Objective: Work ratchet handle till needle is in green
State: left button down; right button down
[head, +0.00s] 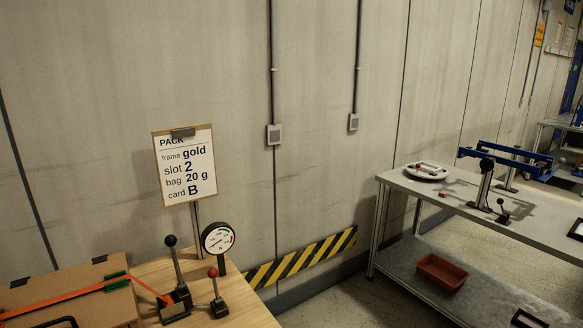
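A ratchet tensioner (178,301) stands on the wooden table at the lower left, with an orange strap (75,294) running into it from the left. Its tall handle (177,265) has a black knob and stands nearly upright, leaning slightly left. A shorter lever with a red knob (213,273) stands to its right. A round white dial gauge (218,238) stands behind them on a black post. Green and red marks show at its right side; the needle is too small to read. Neither of my grippers can be made out.
The strap crosses a brown box (72,288) with green and black fittings. A clipboard sign (185,166) stands behind the table. At right, a grey bench (405,183) holds a white dish (427,172) and blue-armed equipment (505,152); a red-brown tray (442,272) sits on its lower shelf.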

aim_at(170, 240)
jog(key=i+l+u, duration=0.1)
jog(key=u, duration=0.75)
jog(key=i+l+u, duration=0.25)
jog(key=l, duration=0.35)
jog(key=i+l+u, duration=0.3)
jog(key=l, duration=0.4)
jog(key=i+l+u, duration=0.1)
jog(key=l, duration=0.3)
jog(key=i, duration=0.05)
